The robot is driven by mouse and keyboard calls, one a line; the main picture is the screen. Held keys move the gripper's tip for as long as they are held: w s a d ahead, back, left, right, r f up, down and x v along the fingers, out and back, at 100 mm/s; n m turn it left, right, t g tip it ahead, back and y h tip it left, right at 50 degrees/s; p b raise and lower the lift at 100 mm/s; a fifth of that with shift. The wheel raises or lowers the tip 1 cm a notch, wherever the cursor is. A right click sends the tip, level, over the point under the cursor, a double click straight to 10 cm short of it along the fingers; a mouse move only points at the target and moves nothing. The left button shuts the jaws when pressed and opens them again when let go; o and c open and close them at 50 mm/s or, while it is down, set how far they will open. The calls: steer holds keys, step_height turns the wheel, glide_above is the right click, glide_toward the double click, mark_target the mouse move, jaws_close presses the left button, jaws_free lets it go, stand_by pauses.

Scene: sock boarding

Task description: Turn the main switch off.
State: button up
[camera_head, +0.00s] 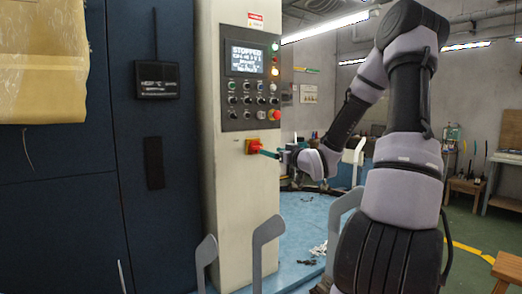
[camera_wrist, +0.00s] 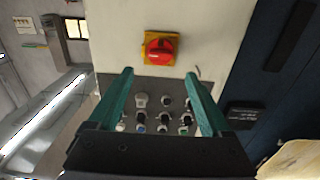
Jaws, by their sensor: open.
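The main switch (camera_head: 253,146) is a red rotary knob on a yellow square plate, on the pale front of the machine column below the control panel. In the wrist view the red knob (camera_wrist: 160,47) faces the camera, just beyond and between my fingertips. I cannot tell its on or off position for sure. My gripper (camera_head: 268,153) has teal fingers and sits just right of the switch in the head view. In the wrist view my gripper (camera_wrist: 159,73) is open and empty, with its fingers spread and apart from the knob.
The control panel (camera_head: 249,80) above the switch has a lit display (camera_head: 245,58) reading "STOPPED" and several knobs and buttons. A red button (camera_head: 274,115) sits at its lower right. Grey upright sock forms (camera_head: 267,240) stand in front of the column. Dark blue cabinet doors (camera_head: 70,200) are at left.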

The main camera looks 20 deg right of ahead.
mark_target(259, 148)
steer(key=x, duration=0.8)
steer(key=shift+w+f, duration=0.1)
steer(key=shift+w, duration=0.05)
jaws_close()
